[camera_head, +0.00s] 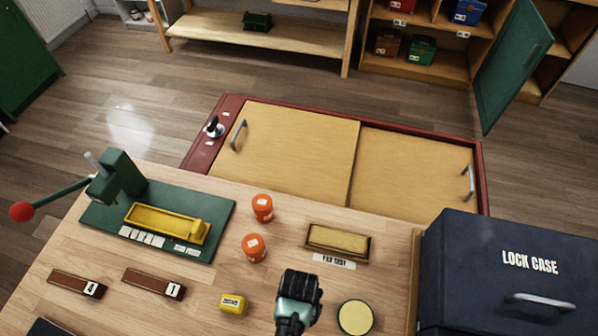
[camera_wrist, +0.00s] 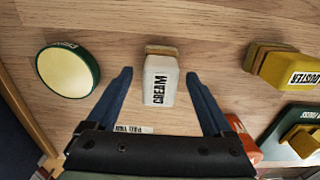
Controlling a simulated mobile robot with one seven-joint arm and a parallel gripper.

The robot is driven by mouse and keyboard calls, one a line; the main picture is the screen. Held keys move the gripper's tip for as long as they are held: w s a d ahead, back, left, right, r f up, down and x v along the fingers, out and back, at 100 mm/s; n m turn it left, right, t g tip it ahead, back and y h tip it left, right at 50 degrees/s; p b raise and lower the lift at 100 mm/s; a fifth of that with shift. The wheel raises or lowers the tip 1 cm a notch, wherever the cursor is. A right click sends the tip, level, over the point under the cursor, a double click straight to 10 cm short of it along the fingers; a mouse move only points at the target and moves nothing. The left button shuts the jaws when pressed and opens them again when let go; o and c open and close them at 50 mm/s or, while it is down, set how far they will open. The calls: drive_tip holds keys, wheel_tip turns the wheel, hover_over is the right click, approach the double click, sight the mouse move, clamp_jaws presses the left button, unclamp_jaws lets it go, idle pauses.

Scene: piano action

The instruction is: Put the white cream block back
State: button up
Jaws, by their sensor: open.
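The white cream block (camera_wrist: 158,82), with CREAM lettering and a tan layer at one end, lies on the wooden table in the wrist view. My gripper (camera_wrist: 158,78) is open, its two blue fingers on either side of the block with a visible gap on each side. In the head view my gripper (camera_head: 299,288) is over the front middle of the table and hides the block.
A round green-edged pad (camera_head: 355,317) and a yellow duster block (camera_head: 233,303) flank my gripper. A shallow tray (camera_head: 338,256) and two orange jars (camera_head: 262,208) lie beyond. The lock case (camera_head: 510,265) stands right; a green press (camera_head: 118,178) stands left.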

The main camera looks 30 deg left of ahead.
wheel_tip(320, 180, up, 10)
drive_tip(key=shift+f, duration=0.15)
drive_tip(key=w+r+t+y, duration=0.1)
drive_tip(key=w+r+t, duration=0.6)
drive_tip(key=w+r, duration=1)
drive_tip(key=w+d+r+m+t, duration=0.15)
drive_tip(key=w+r+t, duration=0.45)
drive_tip(key=r, duration=0.8)
drive_tip(key=d+r+t, duration=0.2)
drive_tip(key=r+t, duration=0.2)
drive_tip(key=r, duration=0.8)
drive_tip(key=d+r+t, duration=0.3)
drive_tip(key=r+t, duration=0.1)
drive_tip(key=r, duration=0.9)
drive_tip(key=s+d+r+m+t, duration=0.1)
drive_tip(key=s+r+t, duration=0.2)
drive_tip(key=s+r, duration=0.3)
drive_tip(key=s+d+r+t+h, duration=0.1)
drive_tip(key=s+d+r+t, duration=0.1)
drive_tip(key=s+r, duration=0.4)
wheel_tip(320, 180, up, 5)
drive_tip(key=shift+r+m+t, duration=0.1)
drive_tip(key=shift+m+t, duration=0.25)
drive_tip(key=shift+t, duration=0.35)
drive_tip(key=shift+d, duration=0.1)
